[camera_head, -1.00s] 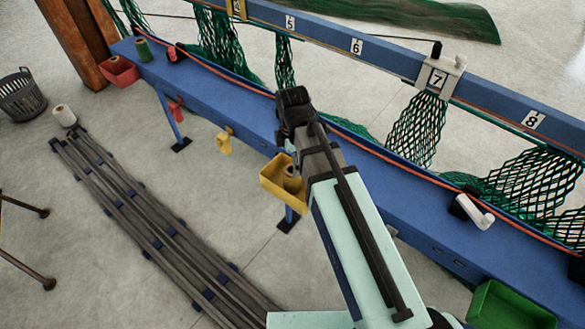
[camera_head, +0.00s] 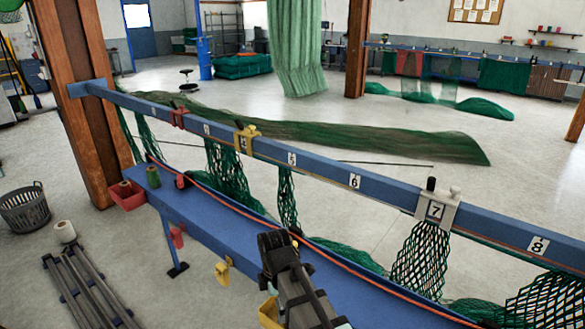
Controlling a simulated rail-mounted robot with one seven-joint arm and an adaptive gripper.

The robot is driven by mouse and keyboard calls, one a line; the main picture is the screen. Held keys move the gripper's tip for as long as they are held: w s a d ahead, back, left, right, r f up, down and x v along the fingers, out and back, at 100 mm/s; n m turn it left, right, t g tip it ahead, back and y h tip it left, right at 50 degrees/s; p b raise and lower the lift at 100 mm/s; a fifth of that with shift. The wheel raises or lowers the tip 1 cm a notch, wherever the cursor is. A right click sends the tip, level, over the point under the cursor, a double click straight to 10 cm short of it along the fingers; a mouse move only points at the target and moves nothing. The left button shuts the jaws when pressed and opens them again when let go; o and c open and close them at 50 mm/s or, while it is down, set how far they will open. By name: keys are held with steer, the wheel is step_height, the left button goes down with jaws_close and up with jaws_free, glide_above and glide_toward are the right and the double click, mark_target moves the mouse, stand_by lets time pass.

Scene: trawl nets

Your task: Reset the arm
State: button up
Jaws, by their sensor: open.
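My arm reaches up from the bottom of the head view, with its lower part cut off by the picture's edge. My gripper (camera_head: 277,250) is the dark end of the arm, over the blue bench (camera_head: 215,218). It is open, and I see nothing held in it. Its fingertips are small and dark, so their exact spacing is hard to make out. Part of a yellow bin (camera_head: 268,312) shows just left of the arm.
A blue numbered rail (camera_head: 320,170) runs above the bench, with green netting (camera_head: 228,172) hanging from it and a white clamp (camera_head: 437,212) at 7. A red bin (camera_head: 126,196) sits at the bench's far left end, beside a wooden post (camera_head: 85,120). Grey poles (camera_head: 85,290) lie lower left.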

steer(key=s+a+f+n+g+h+b, duration=0.1)
steer(key=s+a+f+b, duration=0.1)
steer(key=s+a+f, duration=1)
steer(key=s+a+f+n+h+b, duration=0.1)
steer(key=s+a+f+n+b, duration=0.1)
steer(key=s+a+f, duration=1.15)
steer(key=w+d+f+m+g+p, duration=0.1)
steer(key=w+d+f+m, duration=0.2)
steer(key=d, duration=0.6)
steer(key=d+f+m+g+p, duration=0.1)
steer(key=d+f+m, duration=0.35)
steer(key=d, duration=0.45)
steer(key=w+d+f+m+g, duration=0.1)
steer(key=w+d+f+m, duration=0.2)
steer(key=d, duration=0.7)
steer(key=s+d+m+g+y+p, duration=0.2)
steer(key=s+d+m+p, duration=0.1)
steer(key=s+d+m, duration=1.1)
steer(key=s+d+f, duration=0.1)
steer(key=d, duration=0.3)
steer(key=shift+s+d+g, duration=0.15)
steer(key=shift+d+g, duration=0.15)
steer(key=shift+d, duration=0.05)
